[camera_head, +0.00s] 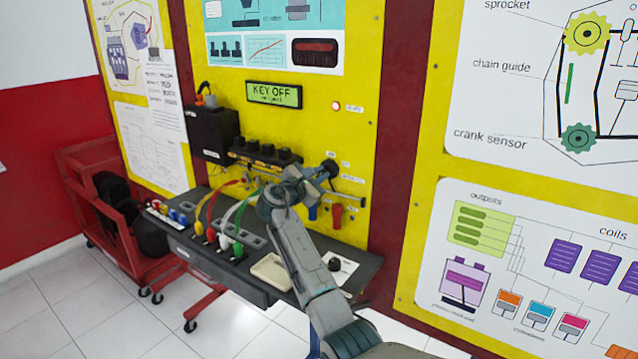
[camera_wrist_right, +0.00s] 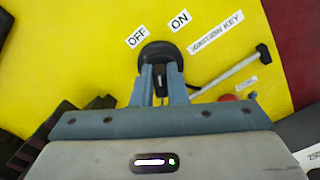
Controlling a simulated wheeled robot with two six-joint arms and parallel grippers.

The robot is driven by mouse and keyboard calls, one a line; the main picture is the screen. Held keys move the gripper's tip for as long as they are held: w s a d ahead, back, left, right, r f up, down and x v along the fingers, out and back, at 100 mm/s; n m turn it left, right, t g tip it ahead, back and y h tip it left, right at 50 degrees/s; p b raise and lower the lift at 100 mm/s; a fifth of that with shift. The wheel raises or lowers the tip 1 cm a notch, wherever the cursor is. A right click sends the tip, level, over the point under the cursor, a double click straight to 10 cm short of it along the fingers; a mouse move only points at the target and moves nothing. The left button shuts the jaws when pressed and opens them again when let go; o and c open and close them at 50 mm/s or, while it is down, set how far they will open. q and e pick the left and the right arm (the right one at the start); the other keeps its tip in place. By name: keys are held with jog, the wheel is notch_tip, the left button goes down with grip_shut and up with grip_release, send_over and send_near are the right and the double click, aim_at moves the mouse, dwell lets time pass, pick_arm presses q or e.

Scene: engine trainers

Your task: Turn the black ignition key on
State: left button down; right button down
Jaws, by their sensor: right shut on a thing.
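The black ignition key (camera_head: 329,167) sits on the yellow panel, at the right of the coil row. In the right wrist view its round black base (camera_wrist_right: 157,51) shows below the OFF label (camera_wrist_right: 137,39) and the ON label (camera_wrist_right: 180,20). My right gripper (camera_head: 318,178) is at the key; in the wrist view its two fingers (camera_wrist_right: 162,72) are shut on the key, one on each side. The fingers hide most of the grip, so its exact angle is hard to tell. The display (camera_head: 274,95) reads KEY OFF. My left gripper is out of view.
A thin rod with a black end (camera_wrist_right: 263,51) sticks out right of the key. A red part (camera_head: 337,215) and a blue part (camera_head: 312,212) are below it. The dark bench (camera_head: 240,283) carries coloured cables and a pale tray (camera_head: 272,272). A red cart (camera_head: 90,163) stands left.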

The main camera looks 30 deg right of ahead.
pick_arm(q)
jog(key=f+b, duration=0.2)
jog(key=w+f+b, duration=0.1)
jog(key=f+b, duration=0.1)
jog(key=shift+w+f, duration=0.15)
pick_arm(e)
jog(key=m, duration=0.5)
jog(key=shift+s+f, duration=0.1)
jog(key=shift+f, duration=0.15)
jog(key=c, duration=1.4)
grip_release()
jog(key=shift+c, duration=0.2)
jog(key=shift+r, duration=0.1)
